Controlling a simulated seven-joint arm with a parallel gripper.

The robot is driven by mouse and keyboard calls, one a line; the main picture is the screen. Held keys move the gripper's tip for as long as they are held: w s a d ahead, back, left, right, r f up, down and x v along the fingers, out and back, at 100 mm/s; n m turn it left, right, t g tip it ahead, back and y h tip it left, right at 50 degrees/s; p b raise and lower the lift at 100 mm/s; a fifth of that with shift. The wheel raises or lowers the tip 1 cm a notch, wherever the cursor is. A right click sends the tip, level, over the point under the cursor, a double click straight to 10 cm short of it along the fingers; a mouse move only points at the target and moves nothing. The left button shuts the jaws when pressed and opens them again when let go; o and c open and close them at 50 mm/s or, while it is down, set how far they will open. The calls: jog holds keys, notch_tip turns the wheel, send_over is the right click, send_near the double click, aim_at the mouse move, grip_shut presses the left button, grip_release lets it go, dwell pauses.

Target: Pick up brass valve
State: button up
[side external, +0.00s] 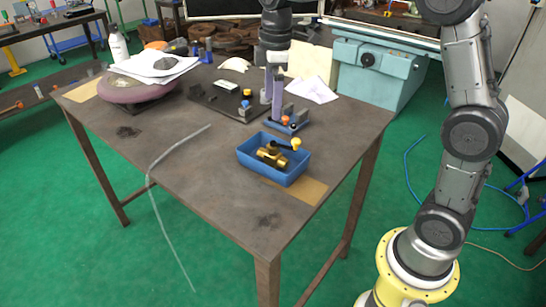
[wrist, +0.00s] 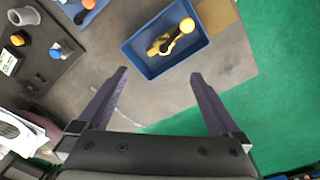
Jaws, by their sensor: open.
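The brass valve (side external: 270,154) lies in a blue tray (side external: 286,181) near the front right of the table. It has a dark handle with a yellow knob at its end. In the wrist view the valve (wrist: 160,46) sits in the tray (wrist: 140,63) beyond my fingertips, with the yellow knob toward the upper right. My gripper (wrist: 158,75) is open, its two dark fingers wide apart with nothing between them. In the side view my gripper (side external: 272,88) is above the table, behind the tray and apart from the valve.
A dark plate (side external: 215,103) with fixture parts lies behind the tray, with a small blue base (side external: 284,127) beside it. A round purple disc (side external: 130,88) under papers stands at the back left. A clear hose (side external: 165,152) crosses the open table left of the tray.

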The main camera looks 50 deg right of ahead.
aim_at(272, 145)
jog(key=shift+g, duration=0.4)
jog(key=f, duration=1)
jog(key=shift+w+d+f, duration=0.2)
jog(key=shift+w+f, duration=0.1)
jog(key=shift+s+a+f, duration=0.1)
jog(key=shift+s+f, duration=0.05)
jog(key=shift+f, duration=1.4)
jog(key=shift+s+a+f, duration=0.1)
jog(key=shift+f, duration=1.4)
jog(key=shift+r, duration=0.1)
grip_shut()
